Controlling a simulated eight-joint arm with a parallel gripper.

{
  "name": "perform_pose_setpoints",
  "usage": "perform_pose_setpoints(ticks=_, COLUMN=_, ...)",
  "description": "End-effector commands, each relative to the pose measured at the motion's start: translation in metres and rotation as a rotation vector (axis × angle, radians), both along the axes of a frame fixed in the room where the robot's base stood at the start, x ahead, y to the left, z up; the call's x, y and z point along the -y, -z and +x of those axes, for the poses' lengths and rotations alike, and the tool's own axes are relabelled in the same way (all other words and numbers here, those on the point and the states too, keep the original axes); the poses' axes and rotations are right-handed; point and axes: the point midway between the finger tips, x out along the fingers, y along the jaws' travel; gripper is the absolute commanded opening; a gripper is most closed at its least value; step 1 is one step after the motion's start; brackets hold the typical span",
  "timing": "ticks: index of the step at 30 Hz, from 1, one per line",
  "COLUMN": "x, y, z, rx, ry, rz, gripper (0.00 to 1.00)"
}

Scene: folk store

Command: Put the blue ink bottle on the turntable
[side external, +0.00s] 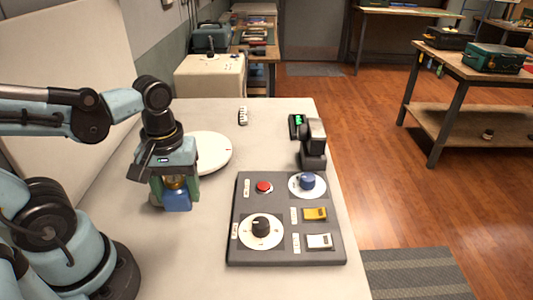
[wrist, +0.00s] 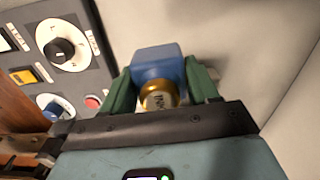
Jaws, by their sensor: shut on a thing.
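The blue ink bottle (side external: 178,199) has a square blue body and a gold cap. My gripper (side external: 175,190) is shut on it from above, with the cap up between the fingers. In the wrist view the bottle (wrist: 158,65) sits between the two green fingers of my gripper (wrist: 160,85). I cannot tell whether its base touches the table. The turntable (side external: 213,153) is a white round disc behind and to the right of my gripper in the side view. My gripper hides its left part, and its visible top is bare.
A dark control panel (side external: 240,215) with knobs, a red button and switches lies to the right; it also shows in the wrist view (wrist: 80,85). A dark device (side external: 313,145) stands behind it. A small striped item (side external: 243,115) lies near the back.

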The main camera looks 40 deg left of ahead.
Motion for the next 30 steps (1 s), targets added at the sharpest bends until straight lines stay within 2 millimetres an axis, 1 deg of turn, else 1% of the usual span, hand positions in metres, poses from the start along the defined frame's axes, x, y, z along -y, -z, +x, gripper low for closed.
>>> perform_pose_setpoints(ticks=3, x=0.0, y=-0.01, z=0.0, rx=0.0, ry=0.0, rz=0.0, gripper=0.26)
perform_pose_setpoints(ticks=7, x=0.0, y=-0.016, z=0.001, rx=0.0, ry=0.0, rz=0.0, gripper=0.26)
perform_pose_setpoints(ticks=11, x=-0.003, y=-0.025, z=0.01, rx=0.0, ry=0.002, rz=0.0, gripper=0.26)
perform_pose_setpoints(ticks=14, x=-0.008, y=-0.034, z=0.025, rx=0.0, ry=0.007, rz=0.0, gripper=0.26)
perform_pose_setpoints(ticks=21, x=-0.032, y=-0.056, z=0.079, rx=0.0, ry=0.029, rz=0.0, gripper=0.26)
perform_pose_setpoints(ticks=27, x=-0.056, y=-0.065, z=0.121, rx=0.0, ry=0.048, rz=0.0, gripper=0.26)
perform_pose_setpoints(ticks=30, x=-0.065, y=-0.066, z=0.135, rx=0.0, ry=0.056, rz=0.0, gripper=0.26)
